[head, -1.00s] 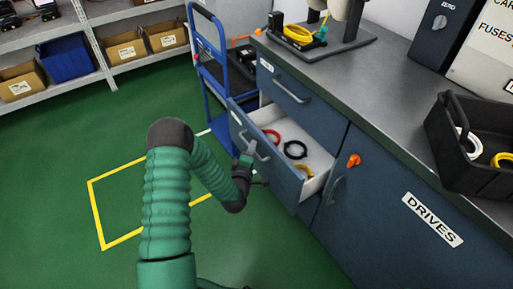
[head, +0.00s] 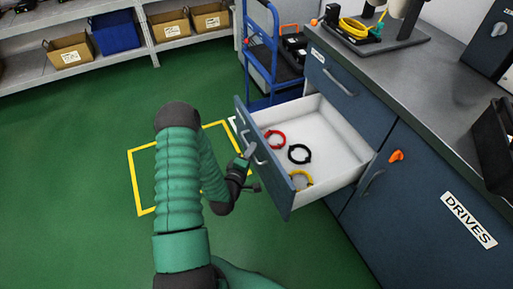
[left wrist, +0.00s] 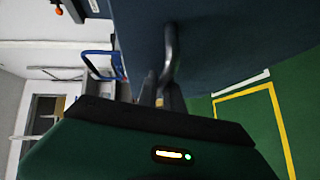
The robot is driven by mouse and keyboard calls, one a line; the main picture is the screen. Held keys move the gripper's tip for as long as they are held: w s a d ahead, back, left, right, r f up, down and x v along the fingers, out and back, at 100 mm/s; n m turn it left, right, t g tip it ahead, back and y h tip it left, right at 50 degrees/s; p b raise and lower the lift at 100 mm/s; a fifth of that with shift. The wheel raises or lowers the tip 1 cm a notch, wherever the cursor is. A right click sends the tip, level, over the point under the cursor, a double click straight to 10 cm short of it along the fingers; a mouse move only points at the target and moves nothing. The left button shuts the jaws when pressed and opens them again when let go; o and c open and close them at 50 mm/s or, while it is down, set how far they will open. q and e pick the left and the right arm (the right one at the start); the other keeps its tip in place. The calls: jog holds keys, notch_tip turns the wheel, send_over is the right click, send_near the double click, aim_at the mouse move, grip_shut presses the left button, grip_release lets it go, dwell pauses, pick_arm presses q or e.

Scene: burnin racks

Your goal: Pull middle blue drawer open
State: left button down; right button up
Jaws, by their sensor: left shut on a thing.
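The middle blue drawer (head: 291,184) stands well open from the cabinet in the head view. Its white inside (head: 328,150) holds a red ring (head: 275,139), a black ring (head: 299,154) and a yellow ring (head: 301,179). My left gripper (head: 246,161) is at the drawer's front, shut on the drawer handle (head: 256,150). In the left wrist view the fingers (left wrist: 160,88) close around the handle (left wrist: 170,50), against the blue drawer front (left wrist: 230,45). My right gripper is not in view.
The upper drawer (head: 338,85) and the DRIVES cupboard door (head: 420,200) are shut. A blue trolley (head: 272,60) stands beyond the open drawer. Green floor (head: 70,150) with a yellow marked outline (head: 134,185) lies free to the left.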

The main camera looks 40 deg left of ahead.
pick_arm(q)
jog(key=shift+s+f, duration=0.1)
jog(key=shift+f, duration=0.1)
jog(key=c, duration=1.8)
grip_release()
jog(key=shift+o, duration=0.2)
jog(key=shift+a, duration=0.1)
jog(key=p+v, duration=0.5)
jog(key=v, duration=1.1)
jog(key=shift+s, duration=0.25)
